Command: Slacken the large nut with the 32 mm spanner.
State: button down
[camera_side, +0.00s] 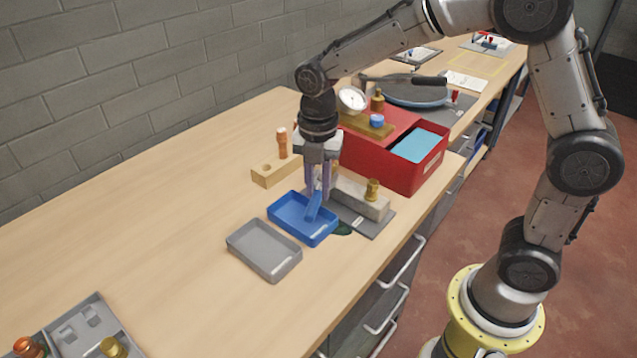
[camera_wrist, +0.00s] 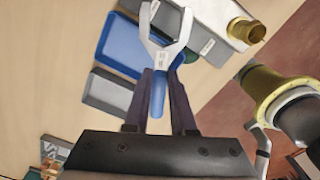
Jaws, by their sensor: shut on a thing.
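My gripper (camera_side: 319,190) points down over the blue tray, shut on the spanner. The spanner (camera_wrist: 163,60) has a pale open-ended head and a blue handle; in the wrist view the handle lies between my fingers (camera_wrist: 164,78) and the head points away from me. In the side view the blue handle (camera_side: 313,208) slants over the blue tray (camera_side: 290,228); I cannot tell whether it touches the tray. A brass nut (camera_side: 372,189) stands on the right end of a grey block (camera_side: 358,203), apart from the spanner. It also shows in the wrist view (camera_wrist: 246,31). The size marking is unreadable.
A grey tray (camera_side: 263,252) lies in front of the blue one. A wooden block (camera_side: 275,172) with a copper piece stands behind left. A red box (camera_side: 385,160) stands behind the grey block.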

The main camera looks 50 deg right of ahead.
jog(key=shift+r, duration=0.1)
notch_tip(320, 180, up, 11)
jog(key=shift+r, duration=0.2)
dwell(1.5)
